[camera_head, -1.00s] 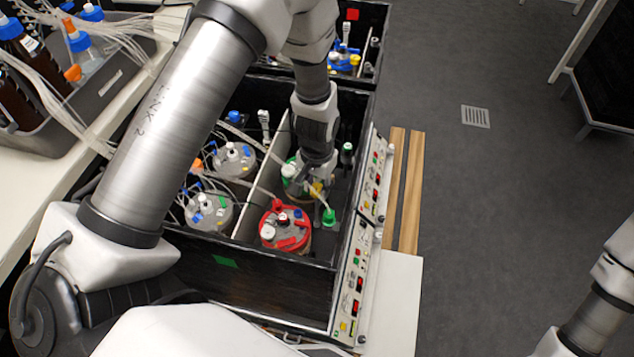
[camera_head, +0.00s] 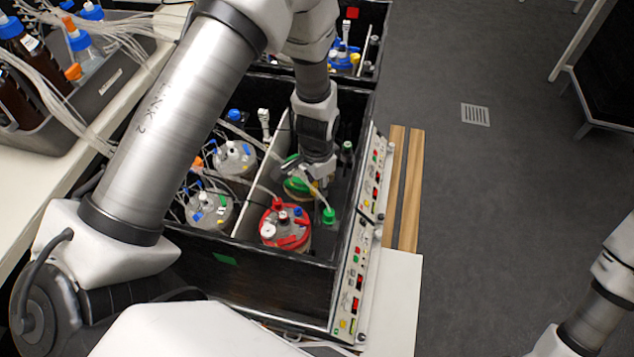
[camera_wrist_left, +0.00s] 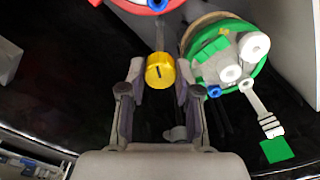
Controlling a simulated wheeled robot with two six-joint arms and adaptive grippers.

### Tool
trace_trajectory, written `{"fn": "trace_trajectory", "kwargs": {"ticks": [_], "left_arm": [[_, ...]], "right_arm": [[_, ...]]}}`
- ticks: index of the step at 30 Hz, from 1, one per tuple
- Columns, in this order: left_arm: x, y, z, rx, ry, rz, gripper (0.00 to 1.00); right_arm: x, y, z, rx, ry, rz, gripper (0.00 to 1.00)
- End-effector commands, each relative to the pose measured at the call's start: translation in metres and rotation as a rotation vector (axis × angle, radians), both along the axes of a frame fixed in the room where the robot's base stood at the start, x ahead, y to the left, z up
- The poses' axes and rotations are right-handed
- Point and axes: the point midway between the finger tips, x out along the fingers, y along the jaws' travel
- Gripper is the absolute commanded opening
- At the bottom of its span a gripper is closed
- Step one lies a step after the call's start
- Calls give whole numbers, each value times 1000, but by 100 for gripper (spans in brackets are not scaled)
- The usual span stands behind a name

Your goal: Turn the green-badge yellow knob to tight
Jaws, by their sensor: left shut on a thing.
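The yellow knob (camera_wrist_left: 160,71), with a dark slot mark on its face, sits between the two fingers of my left gripper (camera_wrist_left: 161,80) in the left wrist view. The fingers are shut on its sides. The vessel also shows in the left wrist view (camera_wrist_left: 205,75). My right gripper is out of the picture.
A red-topped vessel (camera_head: 285,226) and a green cap (camera_head: 329,215) stand close to my left gripper. A pale divider (camera_head: 262,188) separates other vessels on the left. A control panel (camera_head: 357,268) runs along the box's right side. Open floor lies to the right.

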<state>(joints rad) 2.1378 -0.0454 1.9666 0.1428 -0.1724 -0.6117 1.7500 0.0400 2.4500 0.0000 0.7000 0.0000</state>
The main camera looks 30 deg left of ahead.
Motion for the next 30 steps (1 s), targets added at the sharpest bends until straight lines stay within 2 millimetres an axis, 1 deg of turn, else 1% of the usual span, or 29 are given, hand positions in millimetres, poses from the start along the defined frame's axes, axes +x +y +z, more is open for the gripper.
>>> {"fn": "trace_trajectory", "kwargs": {"ticks": [7, 8, 9, 10, 18, 20, 22, 26, 30], "left_arm": [[0, 0, 0, 0, 1, -1, 0], [0, 0, 0, 0, 1, -1, 39], [0, 0, 0, 0, 1, -1, 54], [0, 0, 0, 0, 1, -1, 57], [0, 0, 0, 0, 0, 0, 57], [0, 0, 3, 0, -1, 0, 57], [1, 0, 11, 0, -1, -1, 57], [1, 0, 38, 0, -4, -1, 57], [2, 0, 75, 0, -6, 0, 57]], "right_arm": [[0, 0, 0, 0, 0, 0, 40], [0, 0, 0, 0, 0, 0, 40], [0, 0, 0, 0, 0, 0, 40], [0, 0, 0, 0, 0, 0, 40], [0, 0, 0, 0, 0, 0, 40], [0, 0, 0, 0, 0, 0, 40], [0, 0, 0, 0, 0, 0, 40], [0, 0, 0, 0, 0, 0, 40], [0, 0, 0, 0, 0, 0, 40]]}}
